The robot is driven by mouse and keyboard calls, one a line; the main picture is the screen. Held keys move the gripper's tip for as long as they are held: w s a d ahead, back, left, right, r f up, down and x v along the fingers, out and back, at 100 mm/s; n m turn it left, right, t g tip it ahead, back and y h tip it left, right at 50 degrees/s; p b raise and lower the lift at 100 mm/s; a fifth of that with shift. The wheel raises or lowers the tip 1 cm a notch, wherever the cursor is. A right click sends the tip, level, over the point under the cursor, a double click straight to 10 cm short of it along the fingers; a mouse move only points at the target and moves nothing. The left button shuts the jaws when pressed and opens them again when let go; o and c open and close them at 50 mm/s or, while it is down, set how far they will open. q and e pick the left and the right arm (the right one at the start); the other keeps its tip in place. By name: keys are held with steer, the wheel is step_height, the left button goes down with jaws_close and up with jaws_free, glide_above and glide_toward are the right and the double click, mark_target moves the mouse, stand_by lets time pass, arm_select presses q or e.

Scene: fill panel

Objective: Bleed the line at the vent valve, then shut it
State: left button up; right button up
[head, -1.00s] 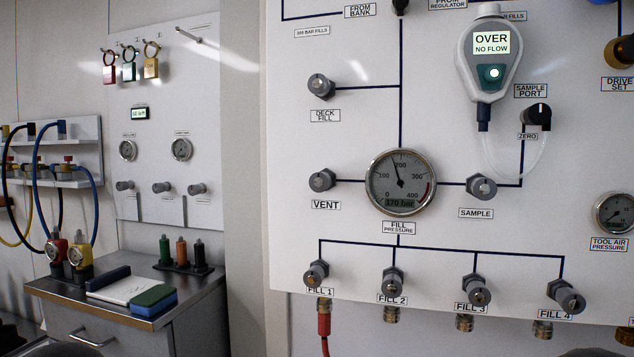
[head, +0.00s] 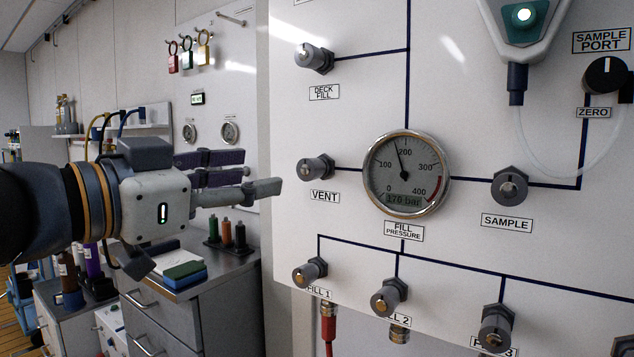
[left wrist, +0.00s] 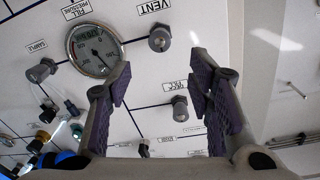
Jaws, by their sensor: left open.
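The vent valve (head: 314,169) is a grey knob on the white panel, above its VENT label and left of the fill pressure gauge (head: 406,175), which reads 170 bar. My left gripper (head: 262,172) is open and empty, to the left of the vent knob and apart from it. In the left wrist view the vent knob (left wrist: 160,38) shows beyond the two purple-padded fingers (left wrist: 158,82), near the top, with nothing between the fingers. My right gripper is not in view.
The deck fill knob (head: 312,57) is above the vent knob and the fill 1 knob (head: 309,272) below. The sample knob (head: 509,187) is to the right. A red hose (head: 328,325) hangs under fill 1. A steel cabinet (head: 205,285) stands at left.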

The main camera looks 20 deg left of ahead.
mark_target(305, 170)
arm_select(q)
steer(key=x, duration=1)
steer(key=shift+w+d+f, duration=0.1)
steer(key=shift+w+d, duration=0.05)
steer(key=shift+w, duration=0.25)
jaws_close()
